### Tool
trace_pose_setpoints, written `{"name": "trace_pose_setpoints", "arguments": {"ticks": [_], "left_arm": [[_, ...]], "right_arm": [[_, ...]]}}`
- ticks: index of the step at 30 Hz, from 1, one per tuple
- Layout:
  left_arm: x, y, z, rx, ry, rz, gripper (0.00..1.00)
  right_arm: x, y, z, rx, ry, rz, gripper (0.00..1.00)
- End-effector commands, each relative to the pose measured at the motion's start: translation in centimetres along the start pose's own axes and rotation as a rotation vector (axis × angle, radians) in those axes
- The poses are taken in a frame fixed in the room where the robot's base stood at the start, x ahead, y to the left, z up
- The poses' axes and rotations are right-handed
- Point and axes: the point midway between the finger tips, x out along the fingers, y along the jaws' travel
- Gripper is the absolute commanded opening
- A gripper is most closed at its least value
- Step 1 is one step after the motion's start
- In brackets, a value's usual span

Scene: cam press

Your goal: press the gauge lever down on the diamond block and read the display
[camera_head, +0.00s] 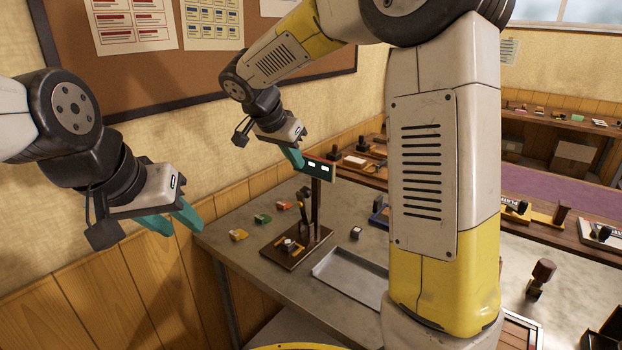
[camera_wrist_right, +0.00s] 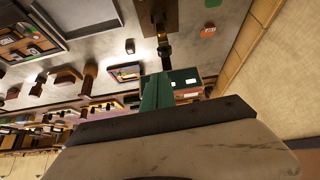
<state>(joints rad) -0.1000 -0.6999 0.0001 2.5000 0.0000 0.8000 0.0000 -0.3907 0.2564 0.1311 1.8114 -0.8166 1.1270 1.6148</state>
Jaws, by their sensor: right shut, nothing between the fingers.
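The gauge stands on the bench: a dark base plate (camera_head: 318,237), an upright post (camera_head: 316,203) and a green display box (camera_head: 322,170) with two lit white windows on top. The windows are too small to read. A small block (camera_head: 289,245) sits on the base; its marking cannot be read. A thin dark part, perhaps the lever, rises beside the post. My right gripper (camera_head: 295,158) is shut and empty, right beside the display box; whether it touches is unclear. The right wrist view shows its teal fingers (camera_wrist_right: 158,92) next to the display box (camera_wrist_right: 186,80). My left gripper (camera_head: 180,220) is open and empty, left of the bench.
My right arm hides part of the bench.

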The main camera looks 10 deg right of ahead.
Motion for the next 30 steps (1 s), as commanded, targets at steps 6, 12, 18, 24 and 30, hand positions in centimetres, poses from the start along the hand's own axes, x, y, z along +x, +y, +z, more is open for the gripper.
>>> {"name": "trace_pose_setpoints", "arguments": {"ticks": [6,12,18,24,30], "left_arm": [[0.0,0.0,0.0,0.0,0.0,0.0,0.36],[0.0,0.0,0.0,0.0,0.0,0.0,0.36],[0.0,0.0,0.0,0.0,0.0,0.0,0.36],[0.0,0.0,0.0,0.0,0.0,0.0,0.36],[0.0,0.0,0.0,0.0,0.0,0.0,0.36]], "right_arm": [[0.4,-1.4,0.0,0.039,0.027,0.008,0.0],[0.4,-1.4,0.0,0.041,0.027,0.008,0.0],[1.0,-1.4,0.0,0.041,0.026,0.009,0.0],[4.0,-1.3,-0.1,0.04,0.025,0.012,0.0],[7.7,-1.3,-0.1,0.04,0.024,0.011,0.0]]}}
